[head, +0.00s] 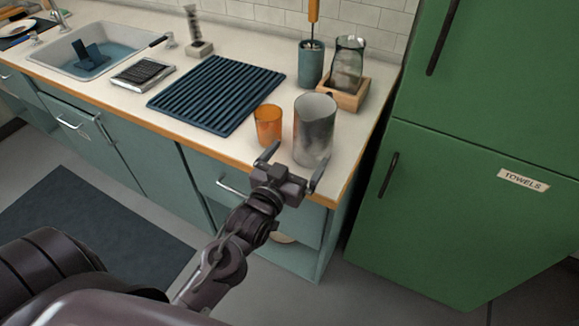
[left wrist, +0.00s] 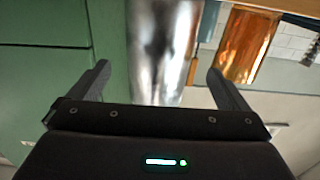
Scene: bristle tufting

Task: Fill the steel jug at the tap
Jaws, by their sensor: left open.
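The steel jug (head: 314,128) stands upright on the counter near its right front corner. It also shows in the left wrist view (left wrist: 162,50), blurred, between and beyond the fingers. My left gripper (head: 293,166) is open and empty, just in front of the jug at the counter's front edge; in the left wrist view its fingers (left wrist: 160,78) are spread apart. I cannot tell whether a finger touches the jug. The tap (head: 60,18) rises behind the sink (head: 38,58) at the far left. My right gripper is not in view.
An orange cup (head: 268,126) stands close left of the jug. A dark ribbed mat (head: 215,95) lies further left. Behind the jug are a wooden box (head: 349,96) with a glass and a teal holder (head: 311,66) with a brush. A green cabinet (head: 480,150) stands at right.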

